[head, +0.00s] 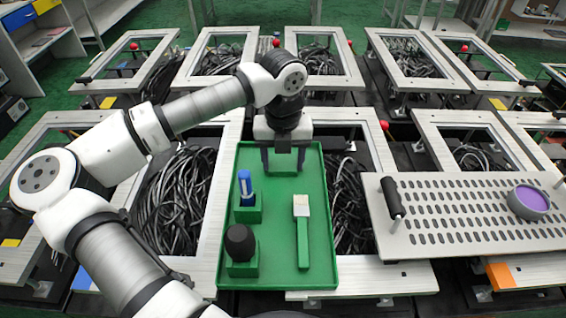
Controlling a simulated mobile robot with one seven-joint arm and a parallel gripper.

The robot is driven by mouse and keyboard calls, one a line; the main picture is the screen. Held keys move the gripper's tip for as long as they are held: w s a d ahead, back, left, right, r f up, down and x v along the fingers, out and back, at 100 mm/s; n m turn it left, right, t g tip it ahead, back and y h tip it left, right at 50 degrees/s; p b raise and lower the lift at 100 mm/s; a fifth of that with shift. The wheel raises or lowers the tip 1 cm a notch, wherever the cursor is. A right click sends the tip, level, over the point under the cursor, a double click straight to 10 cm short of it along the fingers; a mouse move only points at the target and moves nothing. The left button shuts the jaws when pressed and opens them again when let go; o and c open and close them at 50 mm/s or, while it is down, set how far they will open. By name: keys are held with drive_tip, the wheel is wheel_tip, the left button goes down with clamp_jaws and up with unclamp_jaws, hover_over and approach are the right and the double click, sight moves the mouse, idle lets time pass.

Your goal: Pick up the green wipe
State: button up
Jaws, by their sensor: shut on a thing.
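The green wipe (283,168) is a small green block-like piece at the far end of the green tray (270,275). Its colour nearly matches the tray, so its edges are hard to make out. My gripper (283,168) points down over it, with its two dark fingers on either side, set wide apart and shut on it. I cannot tell whether the wipe still touches the tray floor.
The tray also holds a blue marker (245,186) in a green holder, a black round-headed object (240,243) in another holder, and a green-handled brush (302,232). A perforated metal plate (465,215) at right carries a purple-topped round container (528,201) and a black handle (392,196).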

sight(284, 166)
drive_tip(key=shift+r, duration=0.1)
wheel_tip(284, 166, up, 20)
drive_tip(key=b, duration=0.3)
idle(0.3)
drive_tip(key=o, duration=0.4)
drive_tip(key=shift+c, duration=0.2)
drive_tip(key=c, duration=0.3)
drive_tip(key=shift+d, duration=0.1)
